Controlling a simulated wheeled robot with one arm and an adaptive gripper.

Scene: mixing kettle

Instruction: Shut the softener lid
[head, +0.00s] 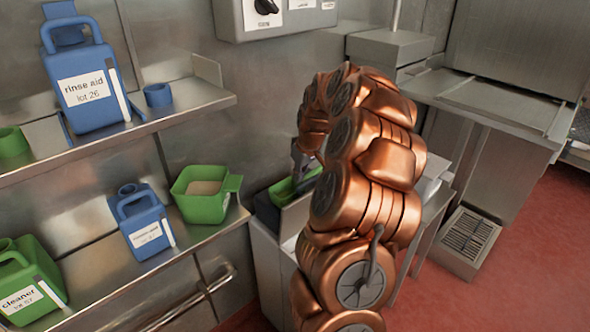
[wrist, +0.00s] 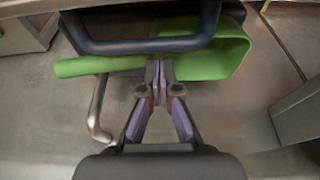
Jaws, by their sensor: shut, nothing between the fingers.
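My gripper (wrist: 160,78) is shut and empty, its purple fingertips together at a green part (wrist: 215,62) with a dark bar-shaped handle (wrist: 140,46) across it. I cannot tell whether the tips touch either. In the head view my gripper (head: 303,163) points down, partly hidden by my arm, just above a green-topped dark compartment (head: 268,212) on a steel unit by the wall. Its green part (head: 290,188) shows there too. No softener label is readable, and I cannot tell which part is the lid or how far it stands open.
A steel rail (head: 190,300) runs below.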

